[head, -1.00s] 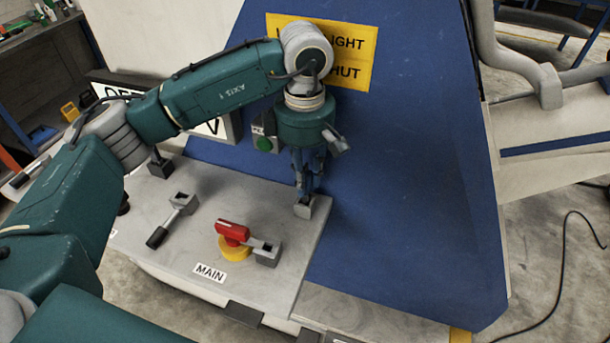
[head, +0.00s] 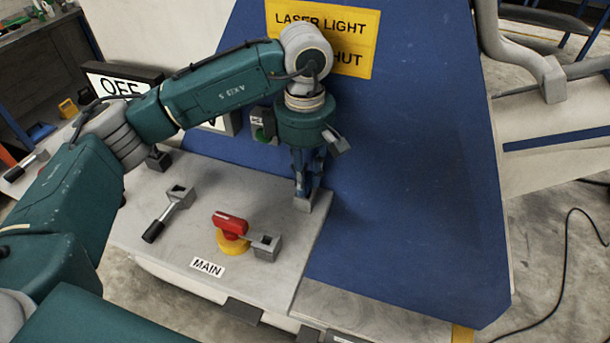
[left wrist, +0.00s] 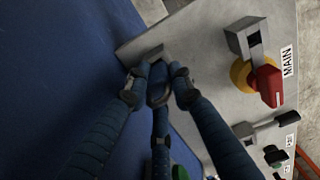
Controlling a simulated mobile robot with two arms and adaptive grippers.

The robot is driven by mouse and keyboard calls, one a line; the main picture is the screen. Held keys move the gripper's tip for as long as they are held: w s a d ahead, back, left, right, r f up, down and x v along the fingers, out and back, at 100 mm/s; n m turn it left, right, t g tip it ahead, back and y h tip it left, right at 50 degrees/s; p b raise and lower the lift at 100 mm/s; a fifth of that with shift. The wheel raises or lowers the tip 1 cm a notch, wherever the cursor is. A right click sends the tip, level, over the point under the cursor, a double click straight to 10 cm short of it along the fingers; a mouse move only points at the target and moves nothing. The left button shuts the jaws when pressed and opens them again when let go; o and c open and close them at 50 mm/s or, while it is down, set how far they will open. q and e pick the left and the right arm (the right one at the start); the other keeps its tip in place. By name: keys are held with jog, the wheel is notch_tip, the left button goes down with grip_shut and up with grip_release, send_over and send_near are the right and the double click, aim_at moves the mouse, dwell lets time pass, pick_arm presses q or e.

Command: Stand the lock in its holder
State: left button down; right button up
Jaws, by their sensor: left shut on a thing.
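My left gripper (head: 305,188) points down over the right edge of the grey panel. Its blue fingers are closed together just above a small grey block (head: 303,203), which looks like the holder. In the left wrist view the fingertips (left wrist: 158,86) close around a small blue piece (left wrist: 157,72), apparently the lock, mostly hidden by the fingers. Its lower end is at or very near the grey block (left wrist: 150,53); I cannot tell whether it is seated in it. My right gripper is not in view.
On the grey panel (head: 150,250) are a red rotary switch (head: 230,225) on a yellow base, a slotted grey block (head: 266,247) and a black-handled lever (head: 165,215). A blue sloping wall (head: 400,200) rises close behind and right of the gripper.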

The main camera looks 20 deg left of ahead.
pick_arm(q)
jog(key=shift+f+b, duration=0.35)
jog(key=shift+f, duration=0.15)
jog(key=c, duration=1.4)
grip_release()
jog(key=shift+c, duration=0.2)
notch_tip(320, 180, up, 12)
jog(key=shift+r, duration=0.1)
